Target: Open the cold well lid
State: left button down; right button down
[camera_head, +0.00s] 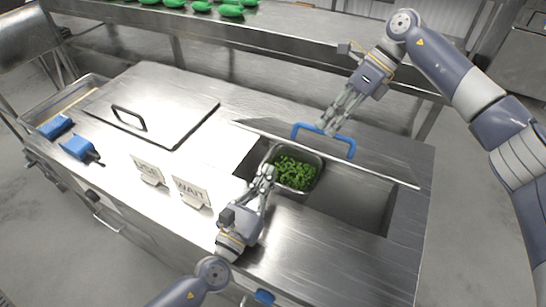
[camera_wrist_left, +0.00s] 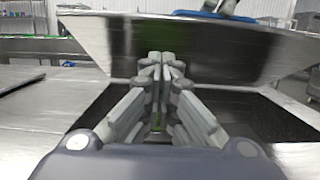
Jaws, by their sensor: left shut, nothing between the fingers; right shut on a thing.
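The cold well lid (camera_head: 375,162) is a steel panel with a blue handle (camera_head: 345,141). It is tilted up along the far side of the open well (camera_head: 350,205). My right gripper (camera_head: 327,124) is shut on the blue handle. My left gripper (camera_head: 267,173) is shut and empty, over the well's left part beside a steel pan of chopped greens (camera_head: 295,174). The left wrist view shows the raised lid (camera_wrist_left: 200,48) behind the shut left fingers (camera_wrist_left: 160,65), with the dark well opening below it. I cannot tell whether the left fingers touch the lid or the pan.
A second steel lid with a dark handle (camera_head: 129,118) lies flat at the left. Two small signs (camera_head: 190,192) stand on the counter's front. Blue-handled tools (camera_head: 78,148) lie at the left end. A back shelf (camera_head: 290,32) holds green items. The front right counter is clear.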

aim_at(280, 141)
jog(key=shift+w+d+f, duration=0.2)
jog(key=shift+d+f, duration=0.1)
jog(key=shift+f, duration=0.05)
pick_arm(q)
jog(key=shift+w+d+r, duration=0.35)
jog(key=shift+w+r, duration=0.5)
jog(key=shift+w+d+r, duration=0.3)
jog(key=shift+w+r, duration=0.5)
jog(key=shift+r, duration=0.2)
jog(key=shift+w+d+r, duration=0.1)
jog(key=shift+w+r, duration=0.25)
jog(key=shift+r, duration=0.35)
jog(key=shift+w, duration=0.1)
pick_arm(e)
jog(key=c, duration=1.7)
grip_release()
jog(key=shift+f, duration=0.1)
pick_arm(q)
jog(key=shift+w+d+f, duration=0.1)
jog(key=shift+w+f, duration=0.05)
jog(key=shift+f, duration=0.1)
pick_arm(e)
jog(key=shift+o, duration=0.2)
jog(key=shift+w, duration=0.15)
jog(key=shift+r, duration=0.2)
